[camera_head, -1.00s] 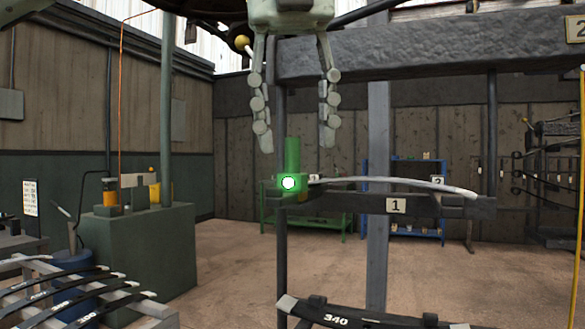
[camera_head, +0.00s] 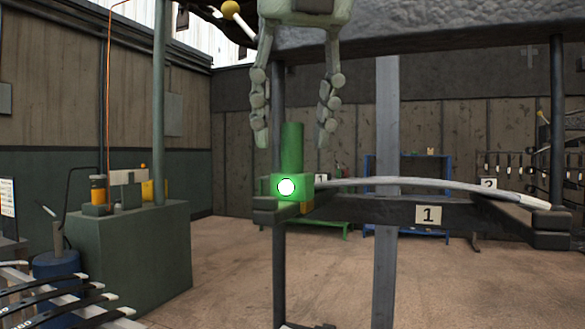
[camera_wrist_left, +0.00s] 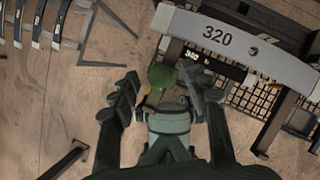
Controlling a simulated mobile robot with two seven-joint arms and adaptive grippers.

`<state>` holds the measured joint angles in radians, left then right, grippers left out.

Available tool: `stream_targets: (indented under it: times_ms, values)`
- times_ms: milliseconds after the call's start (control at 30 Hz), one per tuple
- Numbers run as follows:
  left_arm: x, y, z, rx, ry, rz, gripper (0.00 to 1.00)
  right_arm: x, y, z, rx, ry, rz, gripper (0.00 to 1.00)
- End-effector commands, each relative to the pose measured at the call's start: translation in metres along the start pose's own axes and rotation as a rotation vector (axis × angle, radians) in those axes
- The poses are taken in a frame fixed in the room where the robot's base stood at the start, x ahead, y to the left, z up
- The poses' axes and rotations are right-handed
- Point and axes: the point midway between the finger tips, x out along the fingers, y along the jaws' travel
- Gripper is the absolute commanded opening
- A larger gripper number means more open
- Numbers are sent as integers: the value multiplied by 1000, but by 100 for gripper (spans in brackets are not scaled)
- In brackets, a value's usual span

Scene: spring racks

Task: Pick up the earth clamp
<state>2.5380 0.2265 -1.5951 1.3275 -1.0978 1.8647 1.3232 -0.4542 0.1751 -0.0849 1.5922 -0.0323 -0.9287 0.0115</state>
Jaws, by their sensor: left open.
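The earth clamp (camera_head: 292,165) shows bright green, with an upright cylinder on a squat block and a white dot on its front. It sits at the left end of the rack arm (camera_head: 365,210) labelled 1. My left gripper (camera_head: 293,140) hangs fingers down over it, open, with the fingertips beside the cylinder's upper part in the picture. In the left wrist view the green clamp (camera_wrist_left: 158,82) appears between the open fingers (camera_wrist_left: 165,90). Whether the fingers touch it I cannot tell. My right gripper is in neither view.
A pale curved leaf spring (camera_head: 430,185) lies along the rack arm, right of the clamp; the left wrist view shows one marked 320 (camera_wrist_left: 240,50). A grey post (camera_head: 386,270) stands behind. A green cabinet (camera_head: 130,265) and more springs (camera_head: 60,300) are at left.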

Motion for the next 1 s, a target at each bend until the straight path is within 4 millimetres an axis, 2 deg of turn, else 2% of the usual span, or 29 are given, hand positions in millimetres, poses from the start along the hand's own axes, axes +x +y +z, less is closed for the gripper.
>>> stream_targets:
  times_ms: [133,400,767,1000]
  values:
    - [16,0,0,1,0,0,46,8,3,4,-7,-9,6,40]
    - [19,0,0,0,0,-2,46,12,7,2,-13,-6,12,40]
    - [19,0,0,0,0,-2,2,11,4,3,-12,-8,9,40]
    - [18,0,0,0,-1,-2,0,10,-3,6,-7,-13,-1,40]
